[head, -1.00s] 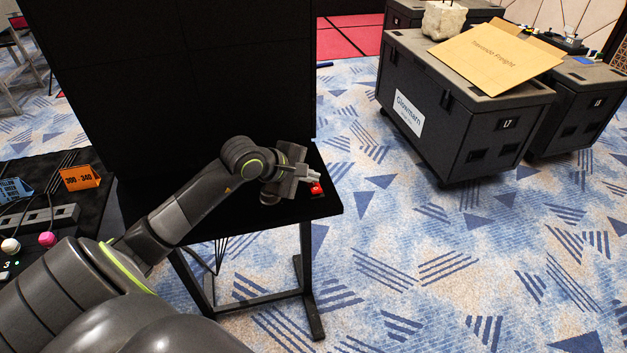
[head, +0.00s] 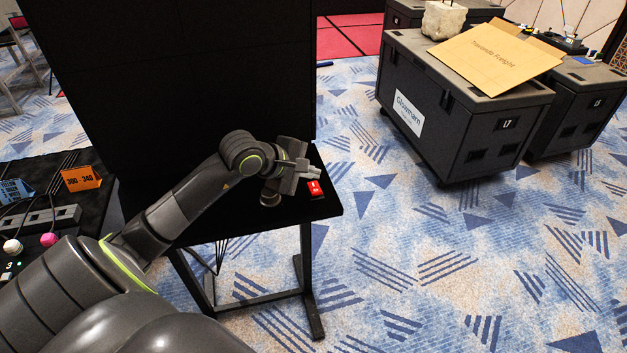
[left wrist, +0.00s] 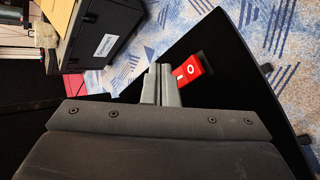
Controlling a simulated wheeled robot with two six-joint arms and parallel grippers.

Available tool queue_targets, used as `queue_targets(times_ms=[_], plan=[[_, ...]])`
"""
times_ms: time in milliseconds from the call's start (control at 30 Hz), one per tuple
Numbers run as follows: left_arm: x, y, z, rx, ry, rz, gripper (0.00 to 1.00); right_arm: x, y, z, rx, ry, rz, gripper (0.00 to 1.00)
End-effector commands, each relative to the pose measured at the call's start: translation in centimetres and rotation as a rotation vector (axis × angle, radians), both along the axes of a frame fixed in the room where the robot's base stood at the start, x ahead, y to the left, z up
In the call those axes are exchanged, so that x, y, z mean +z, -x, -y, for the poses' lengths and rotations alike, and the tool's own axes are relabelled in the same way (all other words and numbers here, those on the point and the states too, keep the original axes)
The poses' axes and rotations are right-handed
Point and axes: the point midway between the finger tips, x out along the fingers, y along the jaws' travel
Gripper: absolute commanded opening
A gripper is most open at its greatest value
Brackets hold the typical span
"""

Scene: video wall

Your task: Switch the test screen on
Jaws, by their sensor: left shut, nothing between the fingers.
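A red rocker switch (head: 315,187) with white marks sits on the black shelf (head: 325,208), near its right end. In the left wrist view the switch (left wrist: 187,70) shows a white ring mark and a bar mark, just beyond the fingertips. A large black panel (head: 200,80) rises behind the shelf; its visible face is dark, with no picture. My left gripper (head: 317,172) is shut and empty, just above and behind the switch in the head view. Its closed fingers also show in the left wrist view (left wrist: 160,85). My right gripper is not in view.
At left a dark table holds an orange label card (head: 80,178), a blue card (head: 14,190), a white knob (head: 12,246) and a pink knob (head: 49,240). Black wheeled cases (head: 470,125) stand at right. The patterned carpet (head: 400,280) in front is clear.

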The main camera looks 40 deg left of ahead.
Motion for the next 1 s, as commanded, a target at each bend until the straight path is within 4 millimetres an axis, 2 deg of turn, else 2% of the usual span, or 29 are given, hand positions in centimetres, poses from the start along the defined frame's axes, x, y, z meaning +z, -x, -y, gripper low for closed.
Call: queue_targets(times_ms=[100, 400, 1000], plan=[[1.5, 0.2, 0.3, -0.002, -0.002, 0.002, 0.0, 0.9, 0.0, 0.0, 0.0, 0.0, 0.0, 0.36], [4.0, 0.8, 0.9, -0.001, -0.001, 0.0, 0.0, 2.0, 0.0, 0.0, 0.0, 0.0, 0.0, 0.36], [3.9, 0.8, 1.0, 0.0, 0.0, 0.0, 0.0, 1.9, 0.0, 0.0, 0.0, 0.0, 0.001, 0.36]])
